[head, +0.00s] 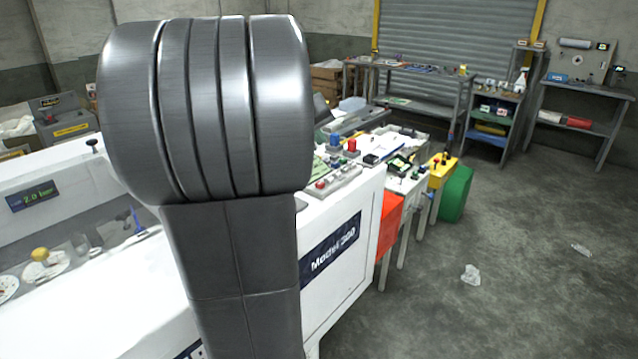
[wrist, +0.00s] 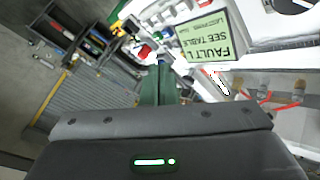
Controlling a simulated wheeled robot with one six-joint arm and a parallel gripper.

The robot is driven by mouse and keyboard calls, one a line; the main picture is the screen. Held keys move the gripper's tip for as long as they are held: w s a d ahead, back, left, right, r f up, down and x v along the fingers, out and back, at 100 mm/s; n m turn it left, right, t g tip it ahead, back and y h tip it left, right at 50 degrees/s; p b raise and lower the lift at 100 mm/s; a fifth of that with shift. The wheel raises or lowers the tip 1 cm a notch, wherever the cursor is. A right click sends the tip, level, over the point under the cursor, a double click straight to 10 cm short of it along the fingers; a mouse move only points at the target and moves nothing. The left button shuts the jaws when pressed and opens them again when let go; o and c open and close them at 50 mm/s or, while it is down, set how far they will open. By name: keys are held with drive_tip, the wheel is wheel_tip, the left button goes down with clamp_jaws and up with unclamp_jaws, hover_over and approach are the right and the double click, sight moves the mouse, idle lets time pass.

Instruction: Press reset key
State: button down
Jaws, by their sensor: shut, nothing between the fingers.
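A panel of buttons (head: 335,178) shows in the head view on the white machine (head: 345,255) marked "Model 360", just right of my arm. It carries red, blue and green caps. I cannot tell which key is reset. In the wrist view a pale green screen (wrist: 215,42) reads "FAULT" and "SEE TABLE", upside down. Small coloured buttons (wrist: 147,48) lie left of it. My gripper (wrist: 160,72) shows in the wrist view as dark fingers shut together, with nothing between them. It seems apart from the buttons. My arm hides part of the machine in the head view.
A display reading "2.0 bar" (head: 34,196) is at the left. Shelves (head: 495,115) line the back. The floor at right is mostly clear.

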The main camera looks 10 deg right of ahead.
sight(320, 185)
drive_tip(key=shift+f+b, duration=3.3)
drive_tip(key=shift+f, duration=1.05)
drive_tip(key=shift+f, duration=0.1)
drive_tip(key=shift+f+b, duration=0.3)
drive_tip(key=shift+b, duration=0.2)
